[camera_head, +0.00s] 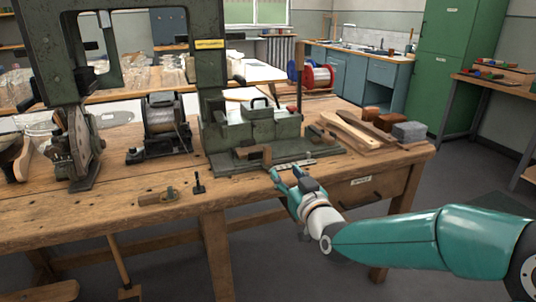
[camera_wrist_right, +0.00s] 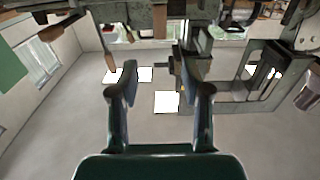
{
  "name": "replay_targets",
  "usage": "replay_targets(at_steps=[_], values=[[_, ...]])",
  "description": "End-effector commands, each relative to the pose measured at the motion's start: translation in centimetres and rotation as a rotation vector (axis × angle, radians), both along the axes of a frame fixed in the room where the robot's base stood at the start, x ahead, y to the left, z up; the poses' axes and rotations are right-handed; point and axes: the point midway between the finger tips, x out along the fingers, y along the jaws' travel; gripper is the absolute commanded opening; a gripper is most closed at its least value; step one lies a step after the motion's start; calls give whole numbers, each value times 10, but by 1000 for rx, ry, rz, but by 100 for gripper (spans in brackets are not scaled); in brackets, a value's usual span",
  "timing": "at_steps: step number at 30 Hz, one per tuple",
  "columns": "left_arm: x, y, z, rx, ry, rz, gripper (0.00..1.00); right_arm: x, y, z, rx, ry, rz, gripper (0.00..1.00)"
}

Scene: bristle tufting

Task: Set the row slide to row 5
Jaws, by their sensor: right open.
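The green tufting machine (camera_head: 255,125) stands on the workbench. At the front of its base, a pale marked strip (camera_head: 298,163) lies beside a brown wooden block or handle (camera_head: 253,153). These look like the row slide area, but row numbers are too small to read. My right gripper (camera_head: 285,171) is open and empty in front of the strip, at the bench's front edge. In the right wrist view its two fingers (camera_wrist_right: 159,72) are apart with nothing between them. My left gripper is not in view.
Long wooden pieces (camera_head: 352,131) and a grey block (camera_head: 409,131) lie to the right on the workbench (camera_head: 130,216). A wire spool (camera_head: 161,115) stands left of the machine. A small black upright part (camera_head: 198,183) and a wooden tool (camera_head: 158,197) lie near the front edge.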

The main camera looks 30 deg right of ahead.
Motion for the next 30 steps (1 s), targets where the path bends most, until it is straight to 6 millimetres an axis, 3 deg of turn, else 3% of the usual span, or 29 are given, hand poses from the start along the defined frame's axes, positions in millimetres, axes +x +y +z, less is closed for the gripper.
replay_targets(at_steps=[16, 22, 30], values=[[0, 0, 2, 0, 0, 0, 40, 111, -26, -2, 2, 3, 1, 48], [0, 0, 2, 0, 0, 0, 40, 130, -31, -1, 3, 2, 0, 48], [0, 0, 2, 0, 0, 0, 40, 135, -33, -1, 3, 2, 0, 48]])
